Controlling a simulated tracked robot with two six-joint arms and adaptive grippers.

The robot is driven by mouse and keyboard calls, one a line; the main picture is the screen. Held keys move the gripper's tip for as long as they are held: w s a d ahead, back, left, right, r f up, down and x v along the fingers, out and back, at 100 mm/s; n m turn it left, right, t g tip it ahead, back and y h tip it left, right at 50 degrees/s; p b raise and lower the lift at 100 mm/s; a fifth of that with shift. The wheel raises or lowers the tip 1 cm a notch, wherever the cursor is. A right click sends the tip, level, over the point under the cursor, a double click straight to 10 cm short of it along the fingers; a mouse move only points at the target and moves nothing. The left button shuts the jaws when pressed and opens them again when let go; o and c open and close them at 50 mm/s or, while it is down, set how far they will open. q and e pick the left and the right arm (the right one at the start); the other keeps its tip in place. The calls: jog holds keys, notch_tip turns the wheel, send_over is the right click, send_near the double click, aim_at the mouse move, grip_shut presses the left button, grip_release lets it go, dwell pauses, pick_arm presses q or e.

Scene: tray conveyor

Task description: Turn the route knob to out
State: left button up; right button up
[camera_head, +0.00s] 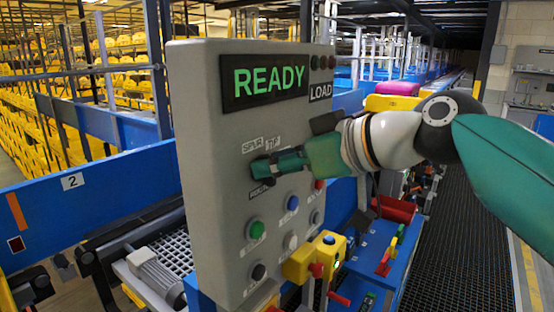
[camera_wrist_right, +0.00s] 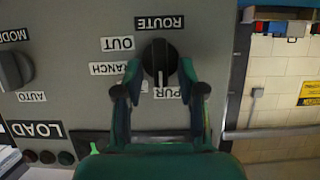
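The route knob (camera_wrist_right: 160,62) is a round black knob on the grey panel (camera_wrist_right: 215,55), shown upside down in the right wrist view. Its white mark is at the SPUR label (camera_wrist_right: 170,92). The OUT label (camera_wrist_right: 117,43) and a partly covered BRANCH label (camera_wrist_right: 106,68) are to the knob's left. The ROUTE label (camera_wrist_right: 160,22) is above it in that picture. My right gripper (camera_wrist_right: 159,68) has its green fingers spread, one on each side of the knob. Contact is not clear. In the head view, my right gripper (camera_head: 268,168) hides the knob. My left gripper is not in view.
The panel in the head view (camera_head: 210,200) bears a READY display (camera_head: 265,82), a LOAD label (camera_head: 320,92) and several push buttons below my gripper. A mode knob (camera_wrist_right: 14,70) is near the route knob. A yellow box with a blue button (camera_head: 312,258) stands by the panel's lower edge.

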jog(key=shift+a, duration=0.1)
jog(key=shift+c, duration=0.3)
grip_shut()
jog(key=shift+f, duration=0.1)
